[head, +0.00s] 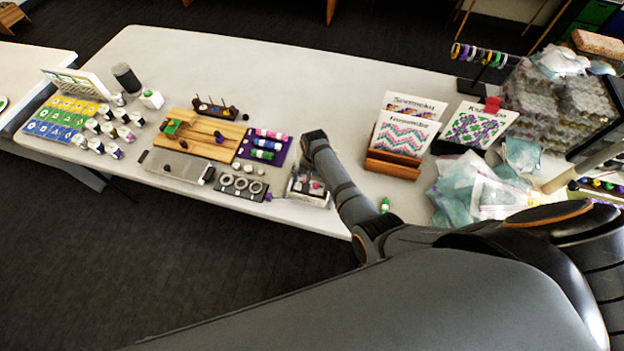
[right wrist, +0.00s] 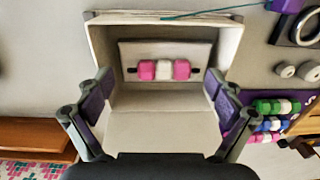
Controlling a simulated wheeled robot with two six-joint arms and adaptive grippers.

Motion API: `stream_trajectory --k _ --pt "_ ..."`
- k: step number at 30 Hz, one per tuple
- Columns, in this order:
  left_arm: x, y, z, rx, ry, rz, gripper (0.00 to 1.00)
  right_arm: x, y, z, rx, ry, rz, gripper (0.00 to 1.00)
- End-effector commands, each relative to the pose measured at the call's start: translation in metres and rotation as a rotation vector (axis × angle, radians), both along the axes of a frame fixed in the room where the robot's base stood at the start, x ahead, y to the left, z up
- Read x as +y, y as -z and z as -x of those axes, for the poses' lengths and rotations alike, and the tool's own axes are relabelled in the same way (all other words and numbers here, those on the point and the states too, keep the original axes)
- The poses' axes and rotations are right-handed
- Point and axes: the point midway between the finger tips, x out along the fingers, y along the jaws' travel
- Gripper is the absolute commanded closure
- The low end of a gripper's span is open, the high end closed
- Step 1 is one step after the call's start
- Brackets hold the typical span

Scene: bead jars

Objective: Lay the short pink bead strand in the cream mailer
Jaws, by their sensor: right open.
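The cream mailer (right wrist: 102,45) stands open in the right wrist view, its raised walls around a flat inner floor. The short pink bead strand (right wrist: 163,70), pink and white beads with dark ends, lies across the inside of the mailer near its far wall. My right gripper (right wrist: 160,88) is open, its fingers on either side of the mailer and apart from the strand. In the head view the mailer (head: 312,198) sits near the table's front edge, partly hidden by my right arm; the right gripper's fingers are hard to make out there. My left gripper is not in view.
A purple mat (head: 284,151) with coloured bead strands lies left of the mailer, beside a dark tray of rings (head: 243,186) and a wooden board (head: 205,132). A wooden card stand (head: 392,166) and plastic bags (head: 470,195) are to the right. The table's back middle is clear.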

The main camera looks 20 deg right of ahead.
Motion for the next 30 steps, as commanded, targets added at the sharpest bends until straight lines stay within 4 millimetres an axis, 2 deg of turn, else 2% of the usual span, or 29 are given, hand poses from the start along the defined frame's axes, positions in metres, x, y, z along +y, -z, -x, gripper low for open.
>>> stream_trajectory --k 5,12,18,22,30 --pt "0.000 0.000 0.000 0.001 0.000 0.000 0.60 0.000 -0.020 0.000 -0.002 0.000 0.000 0.06" --pt "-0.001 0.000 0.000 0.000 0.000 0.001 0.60 -0.001 -0.079 0.001 -0.004 0.000 -0.002 0.06" --pt "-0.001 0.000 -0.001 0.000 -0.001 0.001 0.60 -0.003 -0.112 0.001 -0.002 0.000 0.000 0.06" --pt "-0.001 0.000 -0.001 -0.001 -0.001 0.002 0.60 -0.003 -0.119 0.002 -0.001 0.000 0.001 0.06" --pt "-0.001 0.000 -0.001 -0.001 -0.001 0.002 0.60 -0.003 -0.120 0.002 0.000 0.000 0.000 0.06"
